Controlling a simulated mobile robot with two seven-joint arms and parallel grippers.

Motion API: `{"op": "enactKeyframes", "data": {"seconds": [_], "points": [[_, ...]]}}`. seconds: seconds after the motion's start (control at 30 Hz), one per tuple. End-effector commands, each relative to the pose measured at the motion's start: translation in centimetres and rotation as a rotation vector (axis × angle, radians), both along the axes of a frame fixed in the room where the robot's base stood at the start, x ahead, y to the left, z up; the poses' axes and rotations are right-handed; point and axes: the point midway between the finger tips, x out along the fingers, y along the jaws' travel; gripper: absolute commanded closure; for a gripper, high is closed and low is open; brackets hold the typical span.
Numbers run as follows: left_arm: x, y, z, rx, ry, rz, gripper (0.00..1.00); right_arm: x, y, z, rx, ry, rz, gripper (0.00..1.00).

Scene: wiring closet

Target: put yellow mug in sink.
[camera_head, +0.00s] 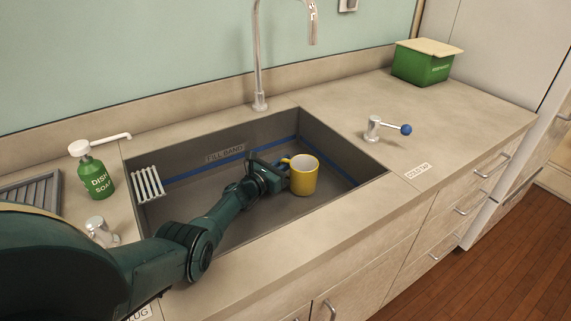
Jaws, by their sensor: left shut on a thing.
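The yellow mug (304,175) is upright inside the grey sink (235,222), towards its right side. My left gripper (284,175) reaches in from the left and is shut on the left side of the mug, where its handle would be; the exact grip is small and partly hidden. I cannot tell whether the mug's base touches the sink floor. My right gripper is not in view.
A tall tap (259,60) rises behind the sink. A green soap bottle (95,176) and a white rack (147,184) are at the left. A blue-knobbed lever (378,129) and a green box (421,66) are on the right counter, which has free room.

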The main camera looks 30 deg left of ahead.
Motion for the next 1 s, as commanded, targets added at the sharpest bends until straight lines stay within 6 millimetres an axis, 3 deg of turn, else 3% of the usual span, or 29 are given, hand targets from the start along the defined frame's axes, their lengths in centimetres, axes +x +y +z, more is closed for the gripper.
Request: {"op": "enactKeyframes", "data": {"seconds": [0.57, 0.6, 0.9, 1.0], "points": [[-0.3, -0.6, -1.6, -0.009, 0.009, -0.005, 1.0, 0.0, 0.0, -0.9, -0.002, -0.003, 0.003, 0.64], [-0.3, -0.6, -1.6, -0.009, 0.009, -0.005, 0.87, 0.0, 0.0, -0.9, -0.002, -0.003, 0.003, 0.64], [-0.3, -0.6, -1.8, -0.008, 0.01, -0.006, 0.63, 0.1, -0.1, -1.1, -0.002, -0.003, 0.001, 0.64], [-0.3, -0.6, -1.8, -0.007, 0.011, -0.006, 0.63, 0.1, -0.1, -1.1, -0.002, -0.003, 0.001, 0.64]]}}
